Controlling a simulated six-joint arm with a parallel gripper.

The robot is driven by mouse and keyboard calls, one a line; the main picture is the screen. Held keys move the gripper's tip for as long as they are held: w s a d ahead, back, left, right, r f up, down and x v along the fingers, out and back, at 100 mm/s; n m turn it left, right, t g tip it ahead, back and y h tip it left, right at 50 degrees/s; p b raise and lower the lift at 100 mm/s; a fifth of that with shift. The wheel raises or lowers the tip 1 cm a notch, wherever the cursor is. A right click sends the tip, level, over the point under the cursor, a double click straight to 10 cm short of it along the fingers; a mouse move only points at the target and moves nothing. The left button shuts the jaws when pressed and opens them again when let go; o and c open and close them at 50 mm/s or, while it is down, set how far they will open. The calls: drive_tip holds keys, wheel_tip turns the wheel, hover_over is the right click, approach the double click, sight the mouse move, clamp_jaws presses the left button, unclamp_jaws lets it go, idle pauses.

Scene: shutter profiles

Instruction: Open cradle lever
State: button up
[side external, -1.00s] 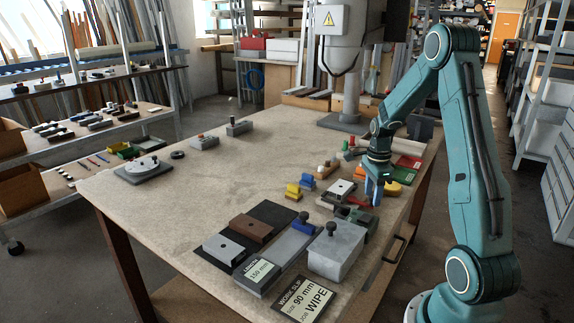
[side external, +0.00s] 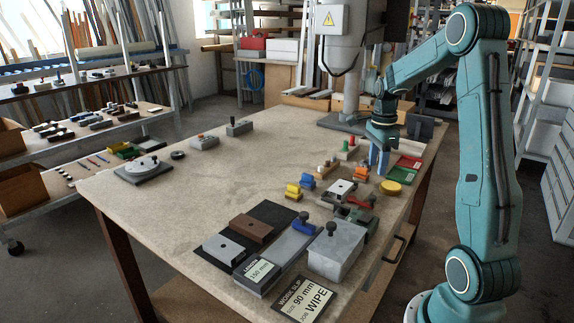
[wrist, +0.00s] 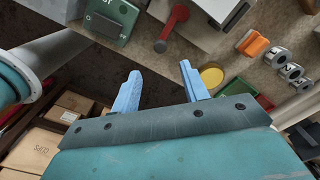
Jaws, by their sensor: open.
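A red lever (wrist: 172,28) with a round end shows at the top of the wrist view. It lies between a green block (wrist: 112,20) and a grey metal piece (wrist: 218,8), which the frame cuts off. In the side view, the red lever (side external: 359,202) is small beside a pale block with a dark hole (side external: 341,189), partly hidden by nearby parts. I cannot tell the cradle's exact outline. My gripper (side external: 379,165) points down beyond the lever, near the bench's right edge. Its blue fingers (wrist: 160,86) are apart and empty, and the lever is beyond their tips in the wrist view.
A yellow disc (side external: 390,187), an orange piece (side external: 361,174) and red and green trays (side external: 410,162) lie close to my gripper. A grey box with a knob (side external: 335,252) stands at the front. The bench's middle (side external: 215,180) is clear.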

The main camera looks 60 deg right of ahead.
drive_tip(key=shift+r, duration=1.85)
drive_tip(key=a+r+n+t+h, duration=0.1)
drive_tip(key=a+r+n, duration=0.3)
drive_tip(key=a+n, duration=0.45)
drive_tip(key=a+r+n+t, duration=0.25)
drive_tip(key=a+n, duration=0.25)
drive_tip(key=a, duration=0.6)
drive_tip(key=s+a+n+t+y, duration=0.1)
drive_tip(key=s+a+n+t, duration=0.1)
drive_tip(key=s+a+n, duration=0.8)
drive_tip(key=a+n, duration=0.2)
drive_tip(key=n, duration=0.1)
drive_tip(key=shift+s+f+n, duration=0.2)
drive_tip(key=shift+f+n, duration=0.05)
drive_tip(key=shift+n, duration=0.1)
